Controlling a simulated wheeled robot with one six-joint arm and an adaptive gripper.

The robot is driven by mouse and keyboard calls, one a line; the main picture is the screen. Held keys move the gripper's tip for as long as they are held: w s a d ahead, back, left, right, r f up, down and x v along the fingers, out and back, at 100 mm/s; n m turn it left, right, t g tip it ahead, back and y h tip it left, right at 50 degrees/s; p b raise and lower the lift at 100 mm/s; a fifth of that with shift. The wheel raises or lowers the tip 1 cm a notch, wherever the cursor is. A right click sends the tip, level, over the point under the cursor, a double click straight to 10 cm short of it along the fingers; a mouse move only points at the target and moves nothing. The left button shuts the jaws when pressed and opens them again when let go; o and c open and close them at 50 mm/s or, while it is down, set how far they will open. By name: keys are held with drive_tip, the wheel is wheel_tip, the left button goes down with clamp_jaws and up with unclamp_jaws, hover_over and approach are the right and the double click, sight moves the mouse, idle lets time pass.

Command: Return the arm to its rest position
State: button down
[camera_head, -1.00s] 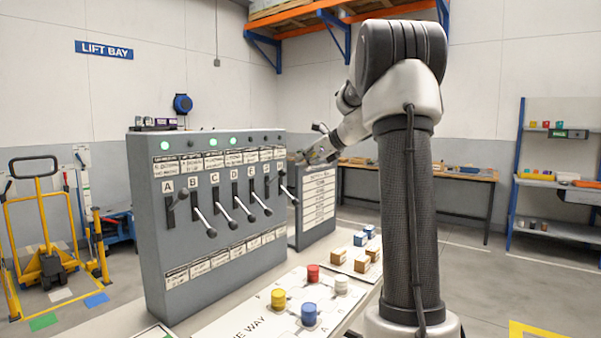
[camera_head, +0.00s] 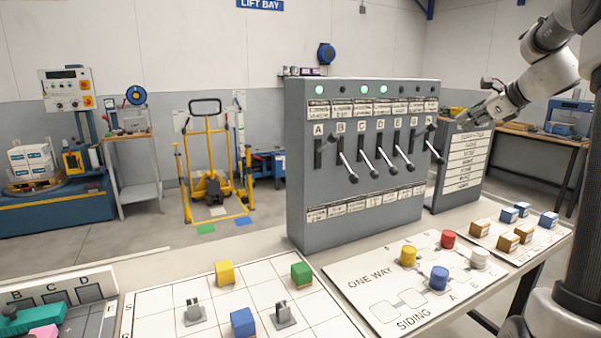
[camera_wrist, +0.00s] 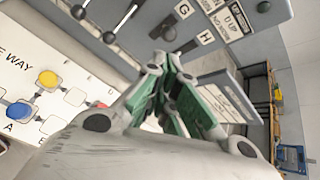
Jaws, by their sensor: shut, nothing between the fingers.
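My gripper (camera_head: 472,118) is at the right of the grey lever panel (camera_head: 296,200), close to its right-hand lever, with nothing held. Whether the fingers touch the rightmost lever (camera_head: 434,148) cannot be told. The levers A and G have their handles up, while several between them point down. Three green lamps are lit along the panel's top.
A white board (camera_head: 365,290) with coloured cylinders lies in front of the panel. Blue and brown boxes (camera_head: 508,241) sit right of it. A grid board (camera_head: 150,310) with cubes is at left. A labelled grey cabinet (camera_head: 447,195) stands just behind the gripper.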

drive_tip(key=s+a+f+n+g, duration=0.3)
drive_tip(key=s+f+n+g, duration=0.1)
drive_tip(key=s+f+n, duration=0.75)
drive_tip(key=s+a+n+h, duration=0.1)
drive_tip(key=s+a+n, duration=0.3)
drive_tip(key=s, duration=0.4)
drive_tip(key=s+a+n+g+h, duration=0.1)
drive_tip(key=s+a+n, duration=0.3)
drive_tip(key=s, duration=0.5)
drive_tip(key=s+a+n+g+h, duration=0.1)
drive_tip(key=s+a+n, duration=0.3)
drive_tip(key=s, duration=0.5)
drive_tip(key=shift+s+f+n+h, duration=0.2)
drive_tip(key=shift+f+n+h, duration=0.25)
drive_tip(key=shift+n, duration=0.8)
